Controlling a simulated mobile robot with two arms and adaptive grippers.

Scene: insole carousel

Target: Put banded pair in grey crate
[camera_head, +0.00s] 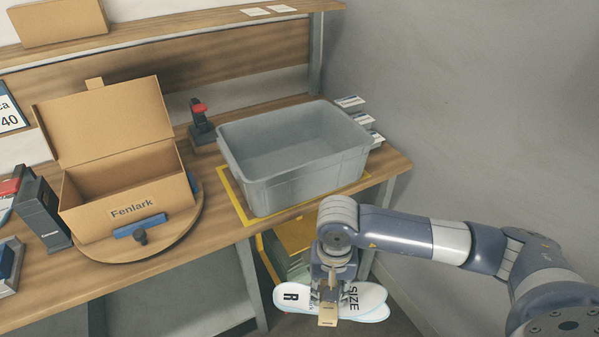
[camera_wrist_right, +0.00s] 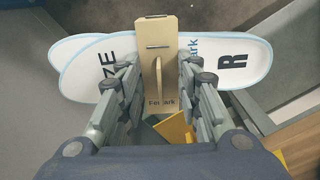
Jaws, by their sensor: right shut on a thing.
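The banded pair (camera_head: 368,298) is two white insoles with pale blue edges, one over the other, with a tan paper band around the middle. The top one bears an "R" and "SIZE". My right gripper (camera_head: 330,292) is shut on the pair at its band, holding it in front of the bench edge, below the crate. In the right wrist view the fingers (camera_wrist_right: 160,92) stand on both sides of the band. The grey crate (camera_head: 262,183) stands upright on the bench's right part, above and left of the gripper, and its visible inside looks empty. My left gripper is out of view.
An open Fenlark box (camera_head: 98,222) stands on a round wooden turntable (camera_head: 185,232) left of the crate. A red-topped tool (camera_head: 200,118) stands behind, white cards (camera_head: 352,103) right of the crate. Yellow tape (camera_head: 236,199) borders the crate. A yellow bin (camera_head: 290,236) is below.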

